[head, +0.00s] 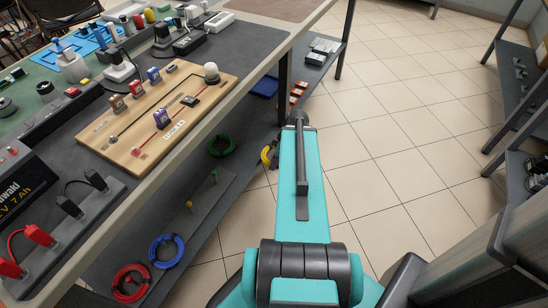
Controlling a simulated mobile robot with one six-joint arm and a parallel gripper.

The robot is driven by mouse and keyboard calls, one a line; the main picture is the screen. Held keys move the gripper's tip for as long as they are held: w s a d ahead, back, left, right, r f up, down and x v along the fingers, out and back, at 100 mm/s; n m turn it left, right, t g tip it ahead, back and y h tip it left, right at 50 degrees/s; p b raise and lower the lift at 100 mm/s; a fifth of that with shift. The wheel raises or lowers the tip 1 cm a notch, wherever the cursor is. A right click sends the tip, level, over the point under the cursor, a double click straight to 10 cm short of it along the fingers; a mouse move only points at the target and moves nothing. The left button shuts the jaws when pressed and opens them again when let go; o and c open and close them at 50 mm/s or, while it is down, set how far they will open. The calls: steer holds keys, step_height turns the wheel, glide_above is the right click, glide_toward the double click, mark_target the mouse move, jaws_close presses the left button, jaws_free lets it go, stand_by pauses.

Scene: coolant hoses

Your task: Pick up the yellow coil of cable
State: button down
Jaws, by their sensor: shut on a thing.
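The yellow coil of cable (266,154) shows just left of the far end of my teal arm, beside the workbench's lower shelf. Only a small part of the coil is visible; the rest is hidden behind my arm. My gripper (273,154) is mostly hidden by the arm, with a small dark part showing at the coil. It is shut on the yellow coil. I cannot make out the fingertips or whether the coil touches the shelf.
On the grey lower shelf (190,225) lie a green coil (222,145), a blue coil (166,251) and a red coil (131,283). A wooden board (105,137) with small parts is on the bench above. Tiled floor (400,130) is open to the right, before a side rack (515,120).

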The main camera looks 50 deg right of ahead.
steer(key=shift+s+a+r+p, duration=0.15)
steer(key=shift+r+p, duration=0.15)
steer(key=shift+p, duration=0.5)
steer(key=s+p, duration=0.1)
steer(key=p, duration=0.3)
steer(key=shift+a, duration=0.35)
steer(key=shift+s+a+f+p, duration=0.15)
steer(key=shift+a+f+p, duration=0.05)
steer(key=shift+p, duration=0.5)
steer(key=shift+n, duration=0.8)
steer(key=s+p, duration=0.1)
steer(key=s, duration=0.1)
steer(key=s+p, duration=0.1)
steer(key=s, duration=0.1)
steer(key=shift+a+r+p, duration=0.15)
steer(key=shift+a+p, duration=0.25)
steer(key=shift+s+d, duration=0.1)
